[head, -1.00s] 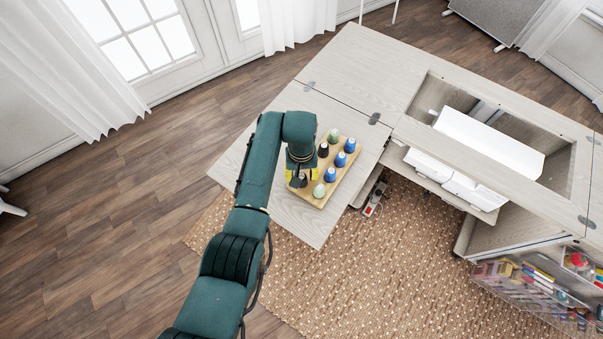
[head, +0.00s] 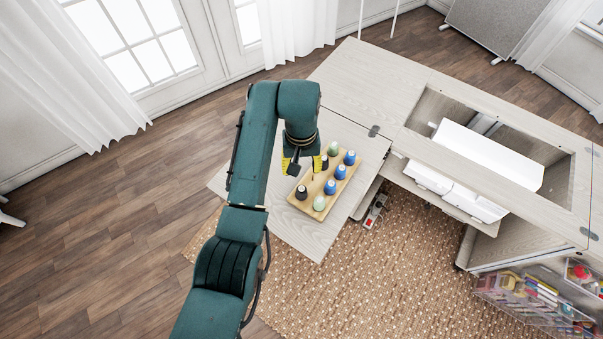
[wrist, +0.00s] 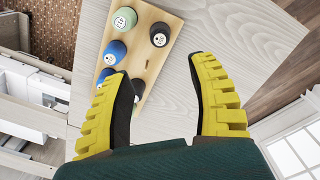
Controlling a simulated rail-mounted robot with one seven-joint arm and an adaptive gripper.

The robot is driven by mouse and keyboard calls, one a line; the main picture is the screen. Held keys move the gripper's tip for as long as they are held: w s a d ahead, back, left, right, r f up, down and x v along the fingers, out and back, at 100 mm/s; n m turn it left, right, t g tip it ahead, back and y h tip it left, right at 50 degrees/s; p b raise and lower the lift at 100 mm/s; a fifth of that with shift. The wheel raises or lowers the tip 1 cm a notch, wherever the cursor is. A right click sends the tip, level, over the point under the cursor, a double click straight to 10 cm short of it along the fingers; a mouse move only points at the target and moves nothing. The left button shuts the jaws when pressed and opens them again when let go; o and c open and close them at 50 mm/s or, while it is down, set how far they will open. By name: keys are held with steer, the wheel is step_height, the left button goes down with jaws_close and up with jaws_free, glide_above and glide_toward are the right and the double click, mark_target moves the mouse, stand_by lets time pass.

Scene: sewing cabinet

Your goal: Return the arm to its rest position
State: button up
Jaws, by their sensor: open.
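My gripper (head: 304,168) is open and empty, above the left edge of the wooden spool board in the head view. In the wrist view the two yellow fingers of my gripper (wrist: 160,100) stand wide apart with only tabletop and board edge between them. The wooden board (head: 312,212) lies on the cabinet's left leaf and carries several thread spools in green, blue and black. A black spool (head: 301,192) stands at the board's near left corner; it also shows in the wrist view (wrist: 160,36). My gripper hides part of the board's far end.
The pale cabinet top (head: 365,72) extends to the right, with an open well holding a white sewing machine (head: 488,152). A clear drawer of supplies (head: 530,300) stands at lower right. Wooden floor (head: 130,200) to the left is free.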

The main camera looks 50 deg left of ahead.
stand_by(0.7)
steer(key=w+d+f+m+t, duration=0.1)
steer(key=w+d+m, duration=0.15)
steer(key=d, duration=0.55)
steer(key=w+d+m+t, duration=0.1)
steer(key=w+d, duration=0.3)
steer(key=d, duration=0.4)
steer(key=w+d+r+m+t+y, duration=0.1)
steer(key=w+d+r+m+t, duration=0.3)
steer(key=d+r+t, duration=0.7)
steer(key=s+d+r+m+t, duration=0.1)
steer(key=s+d+r+t, duration=0.25)
steer(key=r, duration=0.65)
steer(key=s+d+r+m+t+h, duration=0.15)
steer(key=s+r, duration=0.25)
steer(key=r, duration=0.5)
steer(key=s+d+r+t+y, duration=0.1)
steer(key=s+d+r+t, duration=0.25)
steer(key=r, duration=0.65)
step_height(320, 180, up, 32)
steer(key=s+a+m+p, duration=0.1)
steer(key=p, duration=3)
steer(key=shift+r+t, duration=0.25)
steer(key=shift+t, duration=0.2)
